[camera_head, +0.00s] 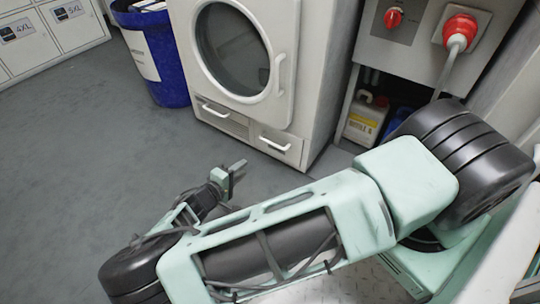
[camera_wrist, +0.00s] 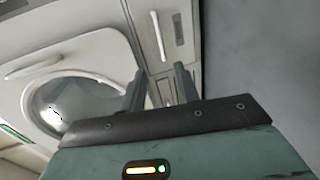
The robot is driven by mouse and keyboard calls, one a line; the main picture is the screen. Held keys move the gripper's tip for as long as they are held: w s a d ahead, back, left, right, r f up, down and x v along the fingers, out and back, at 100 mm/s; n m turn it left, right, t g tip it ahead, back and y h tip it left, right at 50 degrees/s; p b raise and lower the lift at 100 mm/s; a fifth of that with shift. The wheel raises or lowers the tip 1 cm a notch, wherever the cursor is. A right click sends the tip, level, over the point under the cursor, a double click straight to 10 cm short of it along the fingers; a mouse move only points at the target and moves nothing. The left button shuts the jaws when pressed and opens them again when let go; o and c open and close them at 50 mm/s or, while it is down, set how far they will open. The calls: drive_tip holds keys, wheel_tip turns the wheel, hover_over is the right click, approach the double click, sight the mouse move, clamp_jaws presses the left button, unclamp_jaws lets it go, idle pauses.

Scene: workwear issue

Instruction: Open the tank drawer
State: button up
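The white machine (camera_head: 312,60) has two low drawers, and no label tells which is the tank drawer. The left drawer (camera_head: 222,119) and the right drawer (camera_head: 272,144) each have a white bar handle, and both look shut. In the wrist view, turned on its side, a drawer with a white handle (camera_wrist: 157,36) shows above my fingertips. My gripper (camera_head: 230,172) is in front of the machine, low over the floor. In the wrist view my gripper (camera_wrist: 160,76) has its fingers apart with nothing between them, not touching the handle.
The machine's round door (camera_head: 235,50) is shut, and its handle (camera_head: 280,74) is on the right. A blue bin (camera_head: 160,62) stands to the left. A bottle (camera_head: 364,118) sits under the grey panel with a red plug (camera_head: 460,28). Open floor (camera_head: 90,150) lies left.

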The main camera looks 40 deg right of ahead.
drive_tip(key=b+x, duration=0.8)
drive_tip(key=x, duration=0.9)
drive_tip(key=shift+d, duration=0.2)
drive_tip(key=shift+w+f, duration=0.1)
clamp_jaws()
